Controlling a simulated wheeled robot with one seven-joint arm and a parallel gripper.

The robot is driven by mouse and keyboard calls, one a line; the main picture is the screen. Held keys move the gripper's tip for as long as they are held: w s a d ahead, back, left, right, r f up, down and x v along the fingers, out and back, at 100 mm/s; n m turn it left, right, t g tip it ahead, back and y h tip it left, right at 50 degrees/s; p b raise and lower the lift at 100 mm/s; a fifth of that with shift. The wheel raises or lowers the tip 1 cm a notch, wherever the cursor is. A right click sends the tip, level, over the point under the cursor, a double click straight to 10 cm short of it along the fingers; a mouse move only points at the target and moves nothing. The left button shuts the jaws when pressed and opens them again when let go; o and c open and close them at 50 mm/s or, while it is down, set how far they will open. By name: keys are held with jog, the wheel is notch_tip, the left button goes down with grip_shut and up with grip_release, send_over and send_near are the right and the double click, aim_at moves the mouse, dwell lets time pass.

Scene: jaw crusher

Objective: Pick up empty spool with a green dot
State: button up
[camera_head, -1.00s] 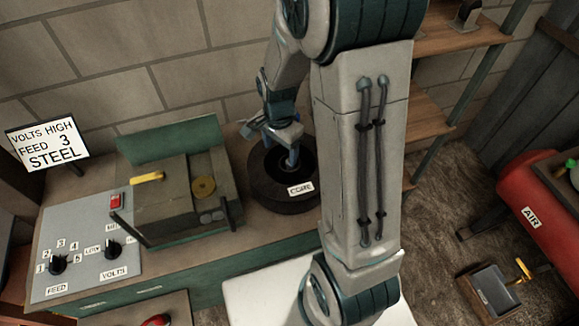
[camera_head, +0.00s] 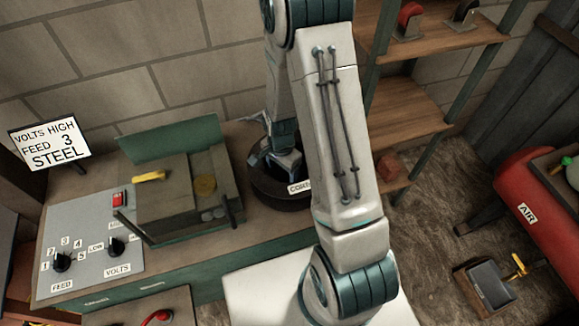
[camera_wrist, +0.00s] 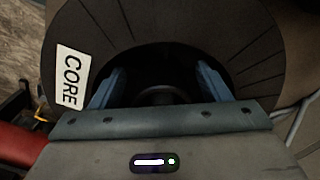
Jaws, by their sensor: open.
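I cannot make out a spool with a green dot in either view. My gripper (camera_wrist: 160,86) is open, with its two blue fingers apart over the dark hole of a thick black ring labelled CORE (camera_wrist: 100,25). A dark round shape (camera_wrist: 162,96) shows between the fingers, too dark to identify.
A machine with a green back plate (camera_head: 170,139) stands left of the ring, near a control panel (camera_head: 75,235). Shelves right of my arm hold a red item (camera_head: 408,20), a black item (camera_head: 464,14) and a small red block (camera_head: 388,165). A red AIR tank (camera_head: 520,185) stands far right.

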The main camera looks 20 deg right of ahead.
jog(key=shift+f, duration=0.85)
jog(key=c, duration=1.3)
jog(key=shift+w+r, duration=0.1)
jog(key=shift+r, duration=0.05)
jog(key=shift+r, duration=0.8)
notch_tip(320, 180, up, 16)
jog(key=shift+r+b, duration=0.1)
jog(key=shift+b, duration=1)
grip_shut()
jog(key=o, duration=1.5)
grip_release()
